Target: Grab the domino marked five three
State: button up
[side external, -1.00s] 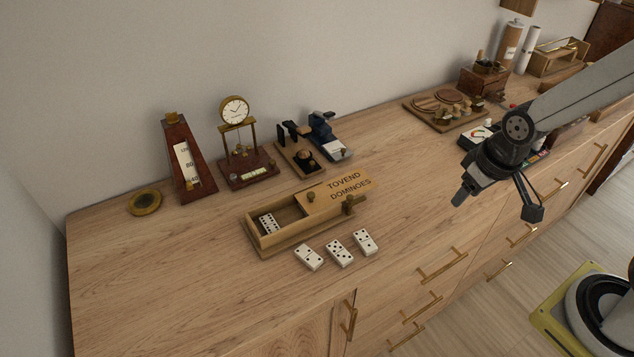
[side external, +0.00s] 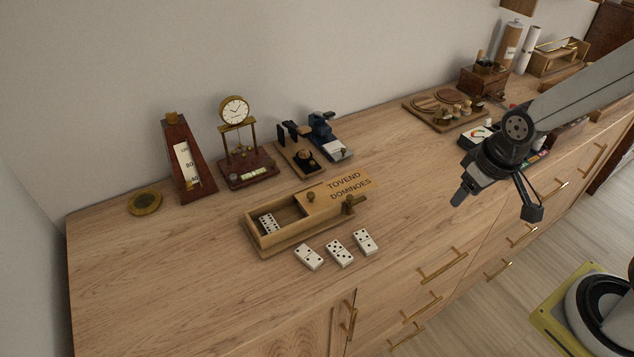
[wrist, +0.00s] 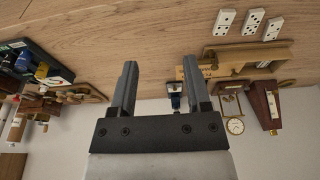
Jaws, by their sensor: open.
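Three white dominoes lie face up in a loose row on the wooden cabinet top, in front of the dominoes box: a left one (side external: 309,256), a middle one (side external: 340,253) and a right one (side external: 365,242). The middle one shows the most pips and looks most like five three, but the pips are too small to be sure. All three show at the top of the wrist view, the middle one (wrist: 251,21) among them. Another domino (side external: 268,224) lies inside the box. My gripper (side external: 460,198) is open and empty, above the cabinet's front edge, well right of the dominoes; its spread fingers show in the wrist view (wrist: 160,76).
The wooden dominoes box (side external: 256,240) has its lid partly slid open. A metronome (side external: 188,165), a clock (side external: 240,140) and a brass disc (side external: 144,201) stand behind. A wooden board with pieces (side external: 440,107) lies further right. The cabinet top between the dominoes and my gripper is clear.

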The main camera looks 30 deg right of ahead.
jog(key=shift+a, duration=0.1)
jog(key=t+y, duration=0.1)
jog(key=t, duration=0.5)
send_over(358, 277)
jog(key=d, duration=0.3)
jog(key=f, duration=0.7)
jog(key=w+f, duration=0.1)
jog(key=f, duration=0.3)
jog(key=shift+d+f, duration=0.2)
jog(key=shift+s+a+f+n+t, duration=0.3)
jog(key=shift+s+a+f+t, duration=0.55)
jog(key=shift+t, duration=0.4)
jog(key=shift+s+a+f+n+t, duration=0.3)
jog(key=shift+s+a+f+t, duration=0.4)
jog(key=shift+s+t, duration=0.4)
jog(key=shift+w, duration=0.15)
jog(key=shift+x, duration=1.3)
jog(key=shift+w, duration=0.1)
